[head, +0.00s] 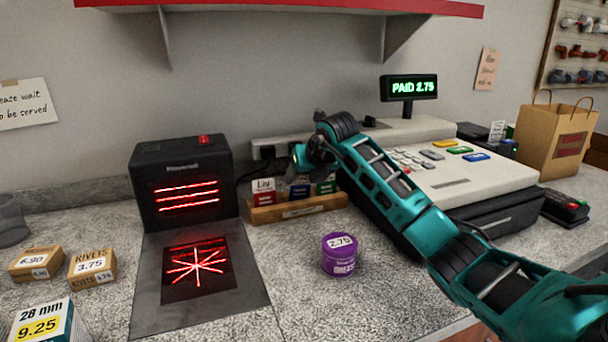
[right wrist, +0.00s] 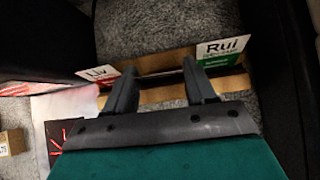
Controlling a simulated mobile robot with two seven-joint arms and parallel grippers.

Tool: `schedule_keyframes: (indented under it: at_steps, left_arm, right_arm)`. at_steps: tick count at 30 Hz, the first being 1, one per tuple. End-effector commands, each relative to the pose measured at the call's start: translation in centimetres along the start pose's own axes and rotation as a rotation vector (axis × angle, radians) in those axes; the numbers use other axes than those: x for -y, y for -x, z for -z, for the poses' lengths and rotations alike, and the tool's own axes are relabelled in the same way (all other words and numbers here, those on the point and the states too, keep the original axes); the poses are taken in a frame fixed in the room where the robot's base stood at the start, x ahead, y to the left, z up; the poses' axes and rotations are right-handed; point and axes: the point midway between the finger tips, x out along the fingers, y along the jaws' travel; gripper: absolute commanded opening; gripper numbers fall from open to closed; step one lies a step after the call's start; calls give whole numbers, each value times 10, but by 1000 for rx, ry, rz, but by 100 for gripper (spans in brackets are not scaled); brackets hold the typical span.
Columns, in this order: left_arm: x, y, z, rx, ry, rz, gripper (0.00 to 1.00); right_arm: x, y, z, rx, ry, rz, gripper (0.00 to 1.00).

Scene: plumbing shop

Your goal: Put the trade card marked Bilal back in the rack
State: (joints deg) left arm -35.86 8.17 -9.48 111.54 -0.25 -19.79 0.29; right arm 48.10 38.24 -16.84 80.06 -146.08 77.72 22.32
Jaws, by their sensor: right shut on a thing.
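The wooden card rack (head: 318,208) stands on the counter between the scanner and the till. A card with a red lower half, its name reading like Liv (head: 263,187), sits in its left part; it also shows in the right wrist view (right wrist: 98,74). A green card marked Rui (right wrist: 220,50) sits at its right end. My right gripper (head: 301,172) is over the rack's middle, shut on a blue card (head: 299,191), seen nearly edge-on between the fingers in the right wrist view. The blue card's name is hidden; it stands at the middle of the rack. Whether it is fully seated I cannot tell.
The black scanner (head: 180,185) with red beams is left of the rack. The till (head: 440,165), its display (head: 408,87) reading PAID 2.75, is on the right. A purple tub (head: 340,255) stands in front. Small boxes (head: 92,267) are at the left.

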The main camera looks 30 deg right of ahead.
Motion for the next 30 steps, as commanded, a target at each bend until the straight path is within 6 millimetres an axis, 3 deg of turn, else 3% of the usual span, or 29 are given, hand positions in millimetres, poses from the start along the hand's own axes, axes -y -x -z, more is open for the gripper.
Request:
schedule_keyframes:
  at_steps: [13,14,15,23,30]
  left_arm:
    - [-1,0,1,-2,0,-2,0]
    - [-1,0,1,-3,0,-2,0]
    - [-1,0,1,-3,0,-2,0]
    - [0,0,2,-5,0,-1,0]
    - [0,-1,3,-8,-1,0,0]
  right_arm:
    - [0,0,0,0,0,0,28]
    - [0,0,0,0,0,0,57]
    - [0,0,0,0,0,0,61]
    - [0,0,0,0,0,0,85]
    - [0,1,0,1,0,0,85]
